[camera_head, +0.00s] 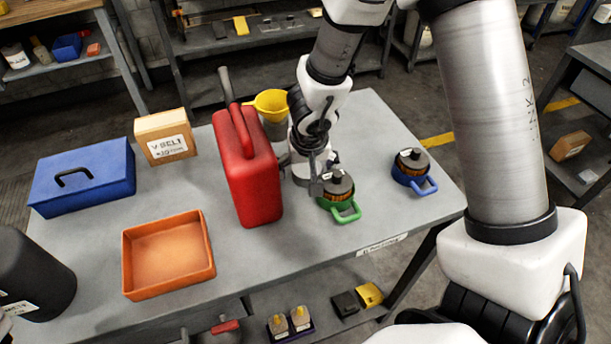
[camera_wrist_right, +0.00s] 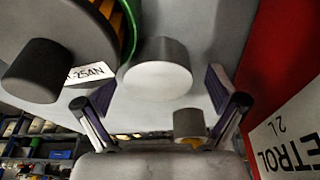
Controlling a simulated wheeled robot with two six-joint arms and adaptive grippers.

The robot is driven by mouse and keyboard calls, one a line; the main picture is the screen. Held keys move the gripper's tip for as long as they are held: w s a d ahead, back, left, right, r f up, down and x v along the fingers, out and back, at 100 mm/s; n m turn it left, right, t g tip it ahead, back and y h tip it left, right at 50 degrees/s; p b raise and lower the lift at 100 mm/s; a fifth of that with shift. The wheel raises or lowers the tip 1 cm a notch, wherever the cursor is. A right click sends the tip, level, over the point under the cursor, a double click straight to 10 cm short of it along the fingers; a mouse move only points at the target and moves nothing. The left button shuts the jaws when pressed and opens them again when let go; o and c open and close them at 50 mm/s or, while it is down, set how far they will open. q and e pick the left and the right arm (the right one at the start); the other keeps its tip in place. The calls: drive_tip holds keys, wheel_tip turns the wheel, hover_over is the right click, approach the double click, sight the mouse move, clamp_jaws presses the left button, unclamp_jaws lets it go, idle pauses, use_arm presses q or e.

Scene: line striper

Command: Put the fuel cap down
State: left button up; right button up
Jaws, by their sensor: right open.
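A plain grey cylinder with a pale round face, apparently the fuel cap (camera_wrist_right: 158,78), shows between the fingers in the right wrist view. My right gripper (camera_wrist_right: 162,112) is open, with a finger on each side of the cylinder and visible gaps to both. In the head view my right gripper (camera_head: 314,183) is low over the table, between the red petrol can (camera_head: 257,180) and the green-handled holder (camera_head: 346,212). The cap cannot be made out there, likely hidden by the gripper. The can also shows in the wrist view (camera_wrist_right: 290,135). My left gripper is out of view.
On the grey table (camera_head: 330,260) are an orange tray (camera_head: 210,268), a blue box (camera_head: 85,180), a cardboard box (camera_head: 165,137), a yellow funnel (camera_head: 271,103) and a blue-handled holder (camera_head: 424,187). A black container (camera_head: 35,270) stands at left. The table's front right is clear.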

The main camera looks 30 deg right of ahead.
drive_tip(key=shift+s+r, duration=0.2)
drive_tip(key=shift+r, duration=0.05)
drive_tip(key=shift+c, duration=0.3)
drive_tip(key=shift+s, duration=0.15)
drive_tip(key=c, duration=1.3)
